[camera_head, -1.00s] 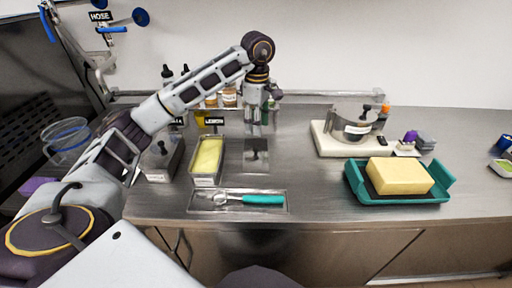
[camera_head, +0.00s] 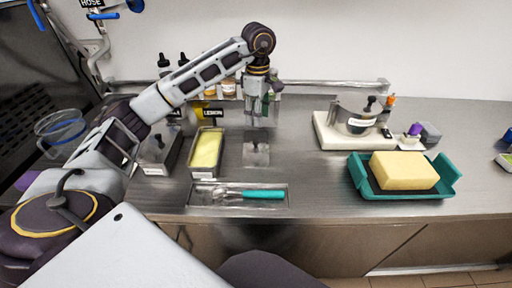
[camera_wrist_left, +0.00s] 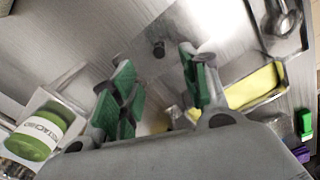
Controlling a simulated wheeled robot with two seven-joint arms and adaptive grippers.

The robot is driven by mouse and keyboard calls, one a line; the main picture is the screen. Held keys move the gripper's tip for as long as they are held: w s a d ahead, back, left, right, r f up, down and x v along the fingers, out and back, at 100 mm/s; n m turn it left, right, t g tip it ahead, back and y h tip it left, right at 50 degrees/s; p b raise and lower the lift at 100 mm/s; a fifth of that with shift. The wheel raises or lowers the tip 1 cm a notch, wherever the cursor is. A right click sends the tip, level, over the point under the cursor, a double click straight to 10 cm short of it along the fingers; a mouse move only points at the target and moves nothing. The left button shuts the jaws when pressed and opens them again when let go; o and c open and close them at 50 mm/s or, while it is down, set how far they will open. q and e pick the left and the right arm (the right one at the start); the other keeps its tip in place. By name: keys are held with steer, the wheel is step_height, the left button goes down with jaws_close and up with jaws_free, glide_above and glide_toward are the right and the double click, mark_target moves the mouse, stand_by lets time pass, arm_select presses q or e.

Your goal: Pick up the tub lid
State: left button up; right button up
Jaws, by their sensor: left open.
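The tub lid (camera_head: 257,157) is a flat, square steel plate with a dark knob, lying on the steel counter right of the tub of yellow ice cream (camera_head: 207,150). Its knob (camera_wrist_left: 158,48) shows in the left wrist view, beyond the gap between my fingers. My left gripper (camera_head: 257,114) points down, open and empty, above and slightly behind the lid in the head view. Its green-padded fingers (camera_wrist_left: 158,82) are spread apart in the left wrist view and do not touch the knob. My right gripper is not in view.
A scoop with a teal handle (camera_head: 263,194) lies in a shallow tray in front. A lidded tub (camera_head: 157,152) stands left. Bottles and jars line the back. A white board (camera_head: 330,137) and a teal tray (camera_head: 405,195) with a yellow block are at right. Counter right of the lid is clear.

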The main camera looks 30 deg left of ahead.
arm_select(q)
glide_above(256, 141)
steer(key=shift+s+d+f, duration=0.1)
steer(key=shift+d+f, duration=0.1)
steer(key=shift+f, duration=1.55)
steer(key=shift+s+d+f, duration=0.1)
steer(key=shift+d+f, duration=0.05)
steer(key=shift+f, duration=1.6)
steer(key=shift+w+a+f, duration=0.1)
steer(key=shift+a+f, duration=0.05)
steer(key=shift+f, duration=1.15)
steer(key=shift+w+a+f, duration=0.1)
steer(key=shift+a+f, duration=0.05)
steer(key=shift+f, duration=1.15)
jaws_close()
